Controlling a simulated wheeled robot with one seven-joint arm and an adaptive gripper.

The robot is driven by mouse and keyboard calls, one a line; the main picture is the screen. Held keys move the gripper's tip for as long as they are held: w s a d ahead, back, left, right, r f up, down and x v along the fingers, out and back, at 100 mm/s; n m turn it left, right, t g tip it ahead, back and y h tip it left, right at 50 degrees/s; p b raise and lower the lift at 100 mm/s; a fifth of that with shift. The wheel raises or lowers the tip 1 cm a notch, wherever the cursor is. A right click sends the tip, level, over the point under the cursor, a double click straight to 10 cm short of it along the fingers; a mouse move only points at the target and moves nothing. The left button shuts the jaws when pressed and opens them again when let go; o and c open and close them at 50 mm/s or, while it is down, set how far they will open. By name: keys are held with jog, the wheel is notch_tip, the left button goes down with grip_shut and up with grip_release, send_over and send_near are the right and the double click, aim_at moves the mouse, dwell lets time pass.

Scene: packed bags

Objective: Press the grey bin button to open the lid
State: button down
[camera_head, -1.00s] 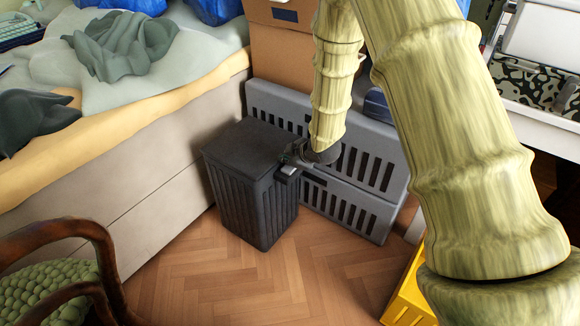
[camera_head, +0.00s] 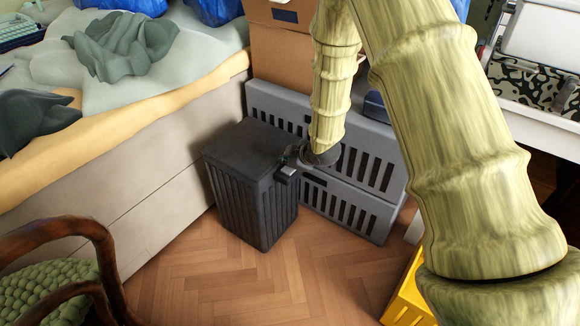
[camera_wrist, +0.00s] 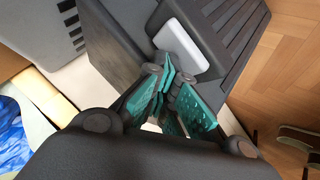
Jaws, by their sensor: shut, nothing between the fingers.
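The dark bin (camera_head: 252,184) stands on the floor between the bed and a grey slatted crate, its lid (camera_head: 245,143) down. Its light grey button (camera_head: 288,170) sits on a small block at the bin's upper right edge. The button (camera_wrist: 181,45) shows as a pale rectangle in the wrist view. My gripper (camera_head: 290,155) is at that edge, right by the button. In the wrist view its teal fingers (camera_wrist: 168,82) are shut and empty, just beside the button's near edge. I cannot tell whether they touch it.
The grey slatted crate (camera_head: 372,205) leans behind the bin, with cardboard boxes (camera_head: 279,60) behind it. The bed (camera_head: 165,165) is close on the left. A wooden chair (camera_head: 75,232) and a yellow crate (camera_head: 407,300) are nearer. Parquet floor (camera_head: 260,285) in front is clear.

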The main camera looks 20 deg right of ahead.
jog(key=shift+s+f, duration=0.25)
jog(key=shift+f, duration=0.4)
jog(key=shift+r, duration=0.15)
jog(key=shift+w+r+p, duration=0.35)
jog(key=shift+r+p, duration=0.35)
jog(key=shift+p, duration=0.1)
jog(key=shift+r, duration=0.2)
notch_tip(320, 180, up, 6)
jog(key=p, duration=0.5)
jog(key=shift+f+p, duration=0.1)
jog(key=shift+p, duration=0.2)
